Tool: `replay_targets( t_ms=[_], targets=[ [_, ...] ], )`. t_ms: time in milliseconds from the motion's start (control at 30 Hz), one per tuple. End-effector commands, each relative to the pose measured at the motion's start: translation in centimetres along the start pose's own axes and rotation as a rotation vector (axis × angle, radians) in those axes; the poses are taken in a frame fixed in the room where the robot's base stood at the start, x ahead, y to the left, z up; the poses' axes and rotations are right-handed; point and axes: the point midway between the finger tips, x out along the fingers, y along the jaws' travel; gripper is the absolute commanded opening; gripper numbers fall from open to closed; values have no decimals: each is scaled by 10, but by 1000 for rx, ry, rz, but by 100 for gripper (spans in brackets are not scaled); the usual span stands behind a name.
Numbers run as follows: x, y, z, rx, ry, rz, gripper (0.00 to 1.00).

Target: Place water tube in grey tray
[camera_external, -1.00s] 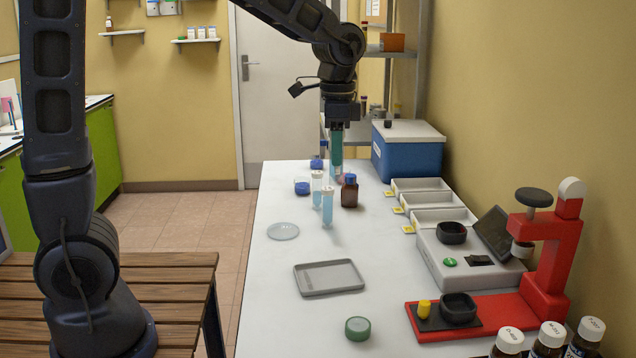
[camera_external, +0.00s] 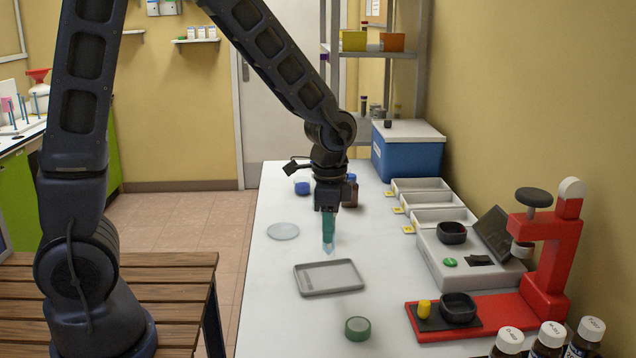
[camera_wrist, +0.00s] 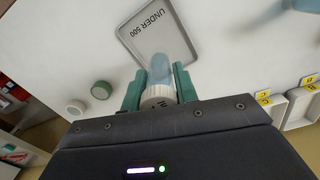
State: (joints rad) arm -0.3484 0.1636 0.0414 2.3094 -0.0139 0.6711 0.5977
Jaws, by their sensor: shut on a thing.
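The water tube is a clear pale-blue tube (camera_external: 328,246) with a white cap (camera_wrist: 157,97). It points downward from my gripper (camera_external: 328,226), which is shut on it near the cap. In the wrist view the tube (camera_wrist: 161,70) lies between the two green fingers. The grey tray (camera_external: 330,291) lies flat and empty on the white table, just nearer the camera than the tube tip. The tray rim (camera_wrist: 122,33) also shows in the wrist view, with "UNDER 500" printed inside. The tube appears above the table, apart from the tray.
A clear dish (camera_external: 283,231) lies left of the gripper and a green lid (camera_external: 357,328) in front of the tray. A brown bottle (camera_external: 351,192) stands behind. White bins (camera_external: 428,202), a scale (camera_external: 462,268) and a red stand (camera_external: 548,265) line the right side.

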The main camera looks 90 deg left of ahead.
Motion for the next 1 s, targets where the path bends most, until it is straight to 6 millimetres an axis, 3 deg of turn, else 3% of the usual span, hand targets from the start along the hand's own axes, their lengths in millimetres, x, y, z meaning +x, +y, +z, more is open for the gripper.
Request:
replay_targets(
  t_ms=[567,967,1000],
  targets=[
    [52,0,0,-1,-1,1,7],
    [56,0,0,-1,0,0,7],
    [56,0,0,-1,1,0,33]
  ],
)
